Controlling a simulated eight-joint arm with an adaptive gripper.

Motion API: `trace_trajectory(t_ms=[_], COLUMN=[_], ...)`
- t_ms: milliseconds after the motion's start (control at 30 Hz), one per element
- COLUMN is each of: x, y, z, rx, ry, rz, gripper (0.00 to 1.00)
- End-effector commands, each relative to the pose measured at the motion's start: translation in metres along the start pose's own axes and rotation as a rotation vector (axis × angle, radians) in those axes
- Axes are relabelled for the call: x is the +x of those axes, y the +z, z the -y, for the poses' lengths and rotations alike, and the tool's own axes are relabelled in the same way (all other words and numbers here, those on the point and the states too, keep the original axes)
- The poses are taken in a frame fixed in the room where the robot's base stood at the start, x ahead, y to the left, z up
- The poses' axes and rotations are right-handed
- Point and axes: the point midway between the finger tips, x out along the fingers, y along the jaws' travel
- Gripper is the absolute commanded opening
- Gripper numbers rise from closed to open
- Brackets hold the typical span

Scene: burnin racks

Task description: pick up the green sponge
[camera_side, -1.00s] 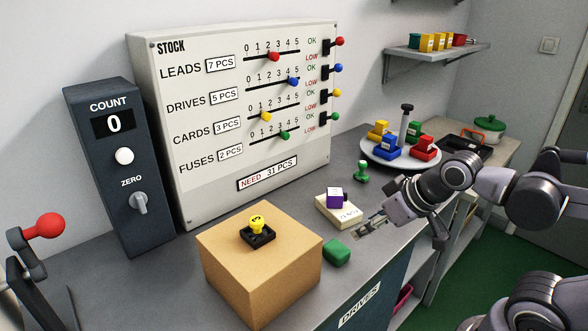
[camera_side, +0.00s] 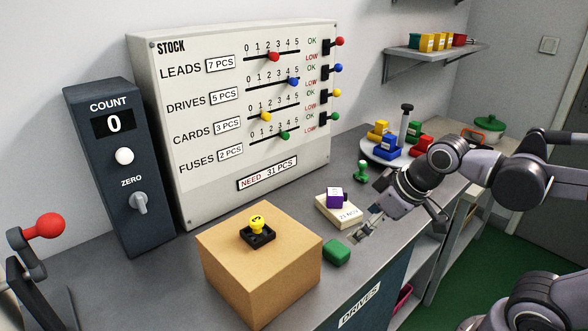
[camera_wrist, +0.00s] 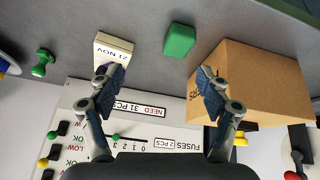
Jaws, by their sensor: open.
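The green sponge (camera_side: 337,252) lies on the grey counter, just right of the cardboard box in the side view. In the wrist view the sponge (camera_wrist: 179,41) is at the top, between the white block and the box, beyond my fingertips. My gripper (camera_side: 362,228) is open and empty, to the right of the sponge and apart from it. In the wrist view my gripper (camera_wrist: 154,76) has its two fingers spread wide.
A cardboard box (camera_side: 262,275) with a yellow knob (camera_side: 257,223) on it stands close left of the sponge. A white date block (camera_side: 338,212) with a purple piece (camera_side: 335,196) is behind. A green peg (camera_side: 362,172) stands farther back. The counter's front edge is near.

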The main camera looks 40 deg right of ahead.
Motion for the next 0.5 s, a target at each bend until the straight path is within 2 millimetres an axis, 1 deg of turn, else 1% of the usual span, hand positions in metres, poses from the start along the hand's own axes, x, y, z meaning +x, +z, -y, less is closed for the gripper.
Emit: trace_trajectory(t_ms=[33,300,400,500], x=[-0.001,-0.002,-0.001,0.001], y=[-0.008,-0.035,-0.045,-0.052], z=[0.001,0.011,0.015,0.018], rx=[-0.092,-0.682,-0.888,-1.058], ry=[-0.013,-0.163,-0.242,-0.319], rz=[0.035,0.237,0.293,0.331], gripper=[0.77,0.77,0.77,0.77])
